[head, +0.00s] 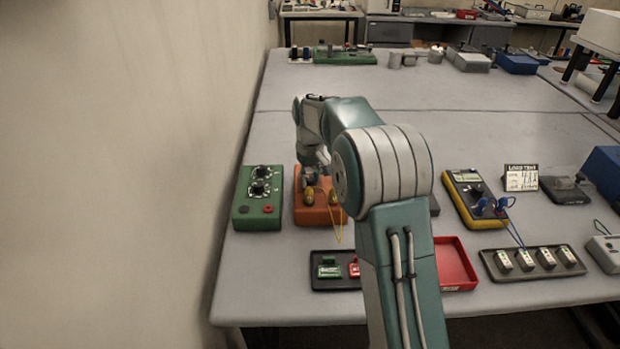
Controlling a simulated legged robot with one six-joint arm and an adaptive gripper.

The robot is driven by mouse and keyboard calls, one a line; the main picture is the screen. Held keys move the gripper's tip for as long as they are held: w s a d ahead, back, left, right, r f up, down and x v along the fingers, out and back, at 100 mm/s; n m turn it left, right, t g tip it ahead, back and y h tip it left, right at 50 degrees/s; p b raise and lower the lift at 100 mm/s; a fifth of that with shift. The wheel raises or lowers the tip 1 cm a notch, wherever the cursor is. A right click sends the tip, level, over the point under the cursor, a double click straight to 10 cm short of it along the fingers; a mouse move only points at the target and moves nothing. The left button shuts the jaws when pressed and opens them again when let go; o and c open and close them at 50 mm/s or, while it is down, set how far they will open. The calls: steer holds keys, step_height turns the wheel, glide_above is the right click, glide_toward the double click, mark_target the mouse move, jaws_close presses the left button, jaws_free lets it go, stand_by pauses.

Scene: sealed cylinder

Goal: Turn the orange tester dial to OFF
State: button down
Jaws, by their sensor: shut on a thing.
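The orange tester (312,216) is a box on the grey bench, between a green tester box and my arm. Two yellow plugs (309,196) with a thin yellow wire are at its front part. My gripper (311,180) is down at the upper part of the orange tester, shut on its dial. The dial is hidden behind the gripper, so its pointer and the OFF mark cannot be read. My arm covers the right side of the tester.
A green tester (257,198) with two black dials stands close on the left. A dark tray (335,271) with small green and red parts lies in front. A red tray (456,265) and a yellow meter (472,199) are to the right.

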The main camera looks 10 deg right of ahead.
mark_target(309, 178)
steer(key=shift+w, duration=0.1)
stand_by(0.3)
steer(key=shift+c, duration=1.9)
jaws_free()
step_height(309, 178, up, 12)
steer(key=shift+w+a+f, duration=0.1)
